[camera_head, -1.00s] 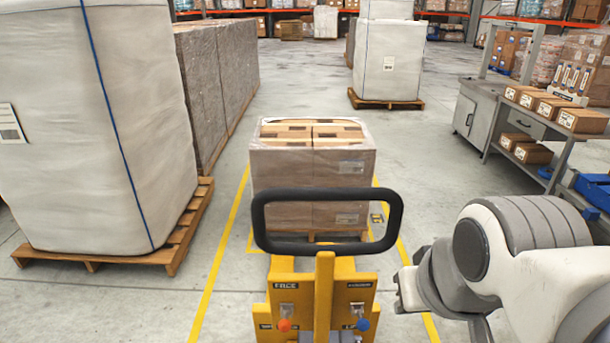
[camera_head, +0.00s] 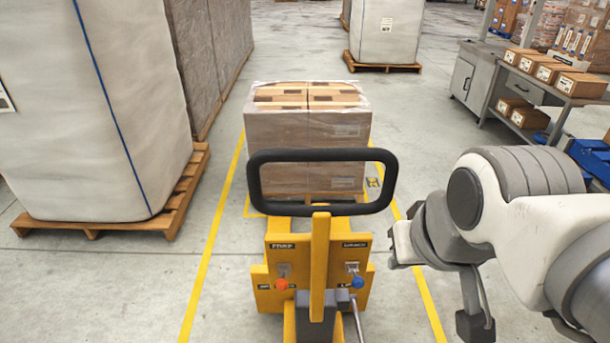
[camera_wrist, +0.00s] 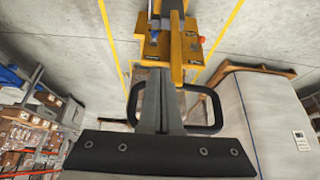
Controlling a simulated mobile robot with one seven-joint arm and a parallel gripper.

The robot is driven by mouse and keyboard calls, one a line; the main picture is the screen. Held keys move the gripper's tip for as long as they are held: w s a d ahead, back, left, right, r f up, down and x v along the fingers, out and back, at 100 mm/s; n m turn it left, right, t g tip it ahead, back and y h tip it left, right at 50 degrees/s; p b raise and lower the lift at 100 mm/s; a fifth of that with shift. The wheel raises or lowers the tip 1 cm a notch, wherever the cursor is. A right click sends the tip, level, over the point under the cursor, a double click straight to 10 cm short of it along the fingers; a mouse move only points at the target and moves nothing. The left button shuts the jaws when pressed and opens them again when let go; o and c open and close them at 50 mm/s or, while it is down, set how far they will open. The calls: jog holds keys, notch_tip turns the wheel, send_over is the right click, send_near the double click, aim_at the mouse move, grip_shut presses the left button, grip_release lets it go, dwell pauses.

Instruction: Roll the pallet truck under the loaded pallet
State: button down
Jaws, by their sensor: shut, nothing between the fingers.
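The yellow pallet truck (camera_head: 318,265) stands in front of me with its black loop handle (camera_head: 322,155) upright toward me. Just beyond it is the loaded pallet (camera_head: 307,130), cartons in clear wrap on a wooden base between yellow floor lines. The truck's body and handle cover the lower front of the load; I cannot see the forks or whether they are under the pallet. My gripper (camera_wrist: 163,88) is shut and empty. In the wrist view its fingers overlap the loop handle (camera_wrist: 213,112); I cannot tell whether they touch it. In the head view my arm is right of the handle.
A large white wrapped load (camera_head: 95,110) on a wooden pallet (camera_head: 150,215) stands at left. A bench (camera_head: 520,88) with cartons is at right, and another white load (camera_head: 388,30) at the back. Clear floor lies between the truck and the left pallet.

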dwell(0.4)
